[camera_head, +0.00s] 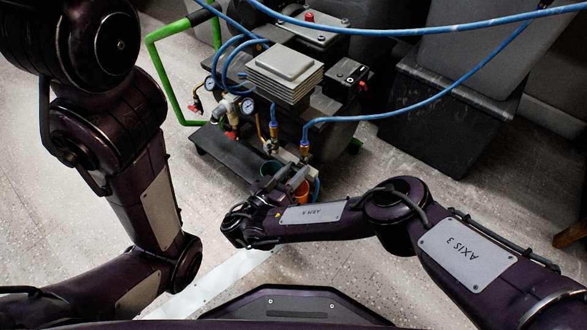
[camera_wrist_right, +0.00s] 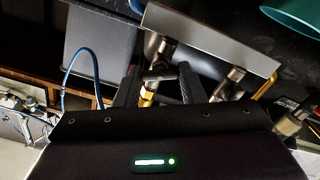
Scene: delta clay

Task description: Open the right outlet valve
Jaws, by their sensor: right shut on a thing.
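The right outlet valve is on the small compressor, below the brass fitting (camera_head: 304,147) where a blue hose ends. My right gripper (camera_head: 283,176) reaches to it from the front, and its wrist partly hides the valve. In the right wrist view, the two dark fingers (camera_wrist_right: 160,80) are closed in on a dark valve handle (camera_wrist_right: 157,73), with a brass fitting (camera_wrist_right: 147,93) just below it. The handle's exact angle is hard to tell. My left arm is at the left of the head view, and its gripper is out of the picture.
The compressor carries gauges (camera_head: 247,105), red-handled valves (camera_head: 194,108) and a green tube frame (camera_head: 154,75). Blue hoses (camera_head: 430,101) cross to the right, in front of a dark bin (camera_head: 440,120).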

